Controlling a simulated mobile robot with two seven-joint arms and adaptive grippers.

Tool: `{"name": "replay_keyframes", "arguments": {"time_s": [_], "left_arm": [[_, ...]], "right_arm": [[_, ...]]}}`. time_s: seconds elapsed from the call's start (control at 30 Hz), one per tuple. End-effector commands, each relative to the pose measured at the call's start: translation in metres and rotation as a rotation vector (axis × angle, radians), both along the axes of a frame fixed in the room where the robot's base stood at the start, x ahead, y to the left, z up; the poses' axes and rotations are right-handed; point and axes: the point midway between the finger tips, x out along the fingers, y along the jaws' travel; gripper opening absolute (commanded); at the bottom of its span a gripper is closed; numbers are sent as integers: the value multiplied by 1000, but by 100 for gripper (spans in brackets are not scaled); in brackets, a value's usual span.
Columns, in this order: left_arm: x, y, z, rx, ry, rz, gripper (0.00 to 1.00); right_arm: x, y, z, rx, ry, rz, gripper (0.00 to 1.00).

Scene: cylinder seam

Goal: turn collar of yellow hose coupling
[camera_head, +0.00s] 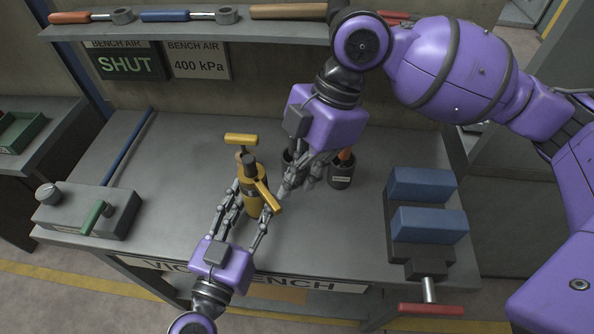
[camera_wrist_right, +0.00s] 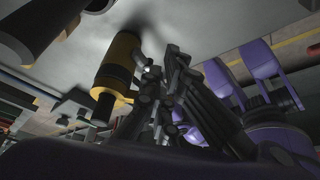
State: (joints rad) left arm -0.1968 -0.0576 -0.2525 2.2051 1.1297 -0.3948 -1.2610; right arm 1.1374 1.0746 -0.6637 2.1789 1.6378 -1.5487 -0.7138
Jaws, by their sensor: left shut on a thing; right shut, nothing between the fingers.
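The yellow hose coupling (camera_head: 253,201) stands upright on the bench, with dark bands and a dark top. A yellow bar sticks out from its upper part toward the lower right. My left gripper (camera_head: 244,212) reaches in from the front, its fingers on either side of the lower body, shut on it. My right gripper (camera_head: 288,187) is shut and empty just right of the coupling; I cannot tell whether it touches. In the right wrist view the coupling (camera_wrist_right: 118,62) appears tilted at upper left, with dark fingers close beside it. Fingers partly hide its lower body.
A yellow T-shaped handle (camera_head: 241,139) shows just behind the coupling. Dark cups (camera_head: 341,174) stand behind my right gripper. A vise with blue jaws (camera_head: 430,224) is at right, a grey box with a green lever (camera_head: 91,215) at left.

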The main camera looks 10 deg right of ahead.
Motion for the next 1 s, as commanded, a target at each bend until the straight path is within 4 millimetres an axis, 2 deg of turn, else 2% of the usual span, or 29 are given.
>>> {"name": "replay_keyframes", "arguments": {"time_s": [0.67, 1.0], "left_arm": [[0, 0, 1, 0, -1, 1, 3], [0, 0, 1, 0, -1, 1, 3]], "right_arm": [[-9, 5, 0, 0, 1, 0, 0], [-20, 13, 0, 1, 1, 2, 0]]}}
